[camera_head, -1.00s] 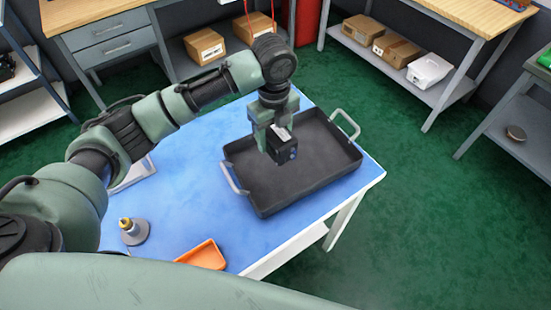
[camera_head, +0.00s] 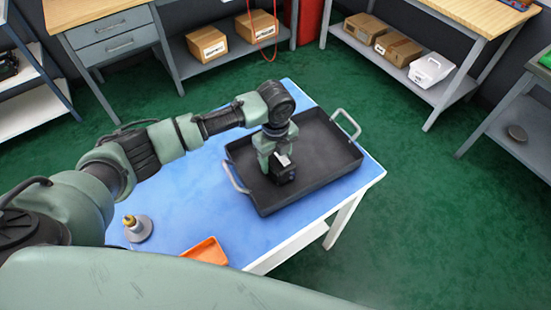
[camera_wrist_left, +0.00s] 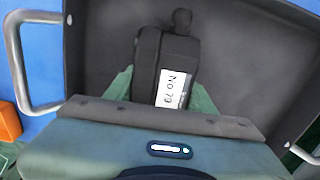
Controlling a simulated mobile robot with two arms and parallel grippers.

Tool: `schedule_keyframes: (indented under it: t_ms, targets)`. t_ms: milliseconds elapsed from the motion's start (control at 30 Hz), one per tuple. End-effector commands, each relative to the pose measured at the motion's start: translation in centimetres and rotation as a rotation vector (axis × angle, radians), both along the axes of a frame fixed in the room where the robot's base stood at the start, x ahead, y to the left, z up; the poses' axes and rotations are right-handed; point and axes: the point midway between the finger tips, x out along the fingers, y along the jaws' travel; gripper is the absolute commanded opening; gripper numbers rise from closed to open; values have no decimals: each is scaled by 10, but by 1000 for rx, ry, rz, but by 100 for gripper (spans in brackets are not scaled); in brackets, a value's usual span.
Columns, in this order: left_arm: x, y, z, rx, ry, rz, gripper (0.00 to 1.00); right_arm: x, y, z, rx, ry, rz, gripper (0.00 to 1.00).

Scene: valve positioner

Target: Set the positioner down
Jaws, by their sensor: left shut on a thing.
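The positioner (camera_head: 284,172) is a small black box with a white label. My left gripper (camera_head: 277,158) is shut on it and points down into the dark tray (camera_head: 318,189). The positioner is inside the tray's outline, low, near its left-middle part. I cannot tell whether it touches the tray floor. My right gripper is not in view.
The tray has two metal handles and stands on a blue-topped table (camera_head: 195,200). An orange bin (camera_head: 206,252) and a grey cone-shaped part with a brass top (camera_head: 137,228) are at the table's near left. Benches with boxes stand at the back.

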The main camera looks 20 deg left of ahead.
Motion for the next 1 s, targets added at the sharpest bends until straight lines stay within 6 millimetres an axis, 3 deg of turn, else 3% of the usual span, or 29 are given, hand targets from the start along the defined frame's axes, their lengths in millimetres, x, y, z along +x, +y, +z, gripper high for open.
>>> schedule_keyframes:
  t_ms: [133,167,200,233,667,1000]
  targets:
    - [1,0,-2,-1,-2,0,0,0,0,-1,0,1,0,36]
    - [0,0,-3,0,0,0,60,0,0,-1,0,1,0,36]
    - [0,0,-2,0,0,0,71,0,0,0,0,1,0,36]
    - [0,0,-2,0,0,0,76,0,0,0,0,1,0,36]
    - [1,0,7,-2,-4,0,76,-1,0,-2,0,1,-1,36]
    - [1,-1,75,-3,-5,-1,76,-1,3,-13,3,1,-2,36]
